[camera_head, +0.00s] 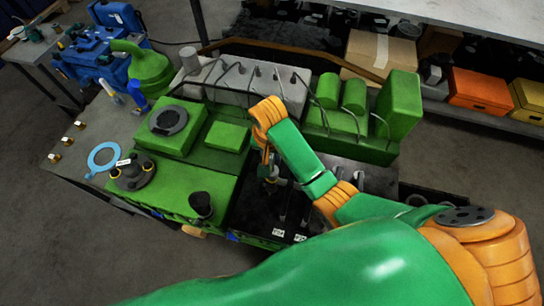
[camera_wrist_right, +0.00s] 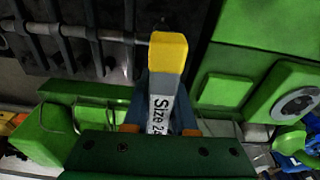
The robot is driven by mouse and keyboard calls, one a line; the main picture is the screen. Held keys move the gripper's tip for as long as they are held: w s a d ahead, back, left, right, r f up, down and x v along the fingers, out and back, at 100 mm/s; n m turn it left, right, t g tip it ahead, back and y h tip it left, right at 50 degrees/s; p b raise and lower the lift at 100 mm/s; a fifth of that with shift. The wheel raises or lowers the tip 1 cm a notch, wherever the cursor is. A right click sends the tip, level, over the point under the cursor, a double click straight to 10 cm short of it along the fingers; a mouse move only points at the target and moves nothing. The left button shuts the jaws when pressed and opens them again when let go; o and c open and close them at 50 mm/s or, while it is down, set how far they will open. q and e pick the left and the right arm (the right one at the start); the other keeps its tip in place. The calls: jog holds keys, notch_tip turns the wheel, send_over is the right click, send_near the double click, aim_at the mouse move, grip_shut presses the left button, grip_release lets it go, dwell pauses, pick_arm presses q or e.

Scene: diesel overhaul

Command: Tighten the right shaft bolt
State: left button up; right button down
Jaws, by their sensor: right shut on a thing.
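My right gripper (camera_wrist_right: 160,122) is shut on a wrench-like tool (camera_wrist_right: 165,75) with a yellow end and a white label reading "Size 2" and a partly cut-off digit. In the head view, my right gripper (camera_head: 268,172) points down over the dark open bay of the green engine (camera_head: 195,182). A grey shaft (camera_wrist_right: 85,32) runs across dark brackets at the upper left of the wrist view. I cannot make out the right shaft bolt or whether the tool touches it. My left gripper is not in view.
Green engine covers (camera_head: 226,136) and a grey block with cables (camera_head: 250,82) surround the bay. A light blue ring (camera_head: 104,156) and several brass fittings lie on the left bench end. A shelf with a cardboard box (camera_head: 380,52) and an orange bin (camera_head: 480,90) stands behind.

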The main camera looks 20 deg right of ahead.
jog(key=n, duration=0.4)
jog(key=n+y, duration=0.1)
jog(key=n, duration=0.3)
jog(key=shift+n, duration=0.3)
jog(key=n, duration=0.4)
jog(key=shift+y, duration=0.3)
jog(key=n, duration=0.4)
jog(key=shift+g, duration=0.3)
jog(key=n, duration=0.4)
jog(key=shift+y, duration=0.4)
jog(key=n, duration=0.4)
jog(key=shift+a+g, duration=0.1)
jog(key=shift+g, duration=0.3)
jog(key=n, duration=0.5)
jog(key=shift+a+n+g, duration=0.1)
jog(key=shift+n+g, duration=0.2)
jog(key=shift+g, duration=0.1)
jog(key=shift+s, duration=0.1)
